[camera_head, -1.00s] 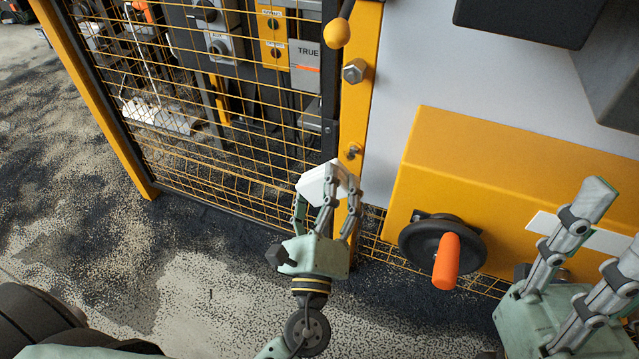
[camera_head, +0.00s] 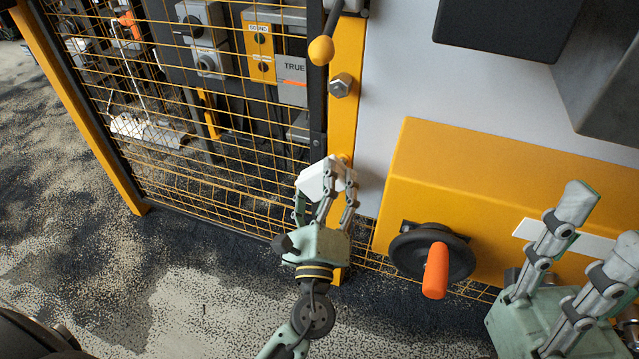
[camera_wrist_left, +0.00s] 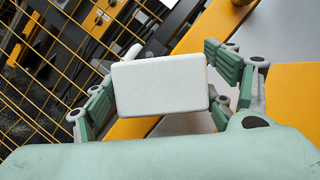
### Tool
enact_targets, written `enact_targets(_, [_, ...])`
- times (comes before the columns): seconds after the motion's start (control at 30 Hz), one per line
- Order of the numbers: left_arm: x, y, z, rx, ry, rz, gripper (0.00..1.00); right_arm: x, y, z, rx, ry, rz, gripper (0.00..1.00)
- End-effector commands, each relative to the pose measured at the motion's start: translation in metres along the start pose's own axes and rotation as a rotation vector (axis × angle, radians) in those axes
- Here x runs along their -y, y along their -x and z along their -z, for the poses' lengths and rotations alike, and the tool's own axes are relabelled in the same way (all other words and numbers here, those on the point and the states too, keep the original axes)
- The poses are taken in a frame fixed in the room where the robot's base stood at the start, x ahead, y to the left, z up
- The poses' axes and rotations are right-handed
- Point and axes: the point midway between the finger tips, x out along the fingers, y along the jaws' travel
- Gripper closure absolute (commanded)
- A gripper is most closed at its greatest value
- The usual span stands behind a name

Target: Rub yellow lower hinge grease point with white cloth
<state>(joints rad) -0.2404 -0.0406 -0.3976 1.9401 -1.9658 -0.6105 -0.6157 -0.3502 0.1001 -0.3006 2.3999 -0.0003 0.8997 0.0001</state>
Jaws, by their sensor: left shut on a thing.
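My left gripper (camera_head: 328,180) is shut on the white cloth (camera_head: 315,181), which looks like a folded white block. In the left wrist view, the cloth (camera_wrist_left: 160,85) sits between the two green-padded fingers. The cloth is up against or just in front of the yellow hinge post (camera_head: 343,125). The lower hinge grease point on the post is mostly hidden behind the cloth and fingers; I cannot tell whether they touch. My right gripper (camera_head: 600,228) is at the lower right, its fingers apart and empty.
A yellow ball-ended lever (camera_head: 321,50) and a hex bolt (camera_head: 340,85) are higher on the post. A yellow mesh fence (camera_head: 215,165) is at left. A black handwheel with an orange handle (camera_head: 436,270) stands out from the yellow housing (camera_head: 470,180) at right.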

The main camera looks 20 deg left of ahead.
Motion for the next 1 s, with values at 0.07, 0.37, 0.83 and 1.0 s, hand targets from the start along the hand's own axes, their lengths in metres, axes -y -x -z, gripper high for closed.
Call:
enact_targets(0.07, [0.0,0.0,0.0,0.0,0.0,0.0,0.43,0.0,0.0,0.0,0.0,0.0,0.0,0.6])
enact_targets(0.37, [0.0,-0.003,0.002,0.0,0.0,0.0,0.43,0.0,0.0,0.0,0.0,0.0,0.0,0.6])
enact_targets(0.83, [0.0,-0.012,0.005,0.001,-0.001,0.0,0.43,0.0,0.001,0.0,0.0,0.0,0.0,0.6])
enact_targets(1.0, [0.0,-0.015,0.006,0.001,-0.001,0.0,0.43,0.0,0.001,0.0,0.0,0.001,0.0,0.6])
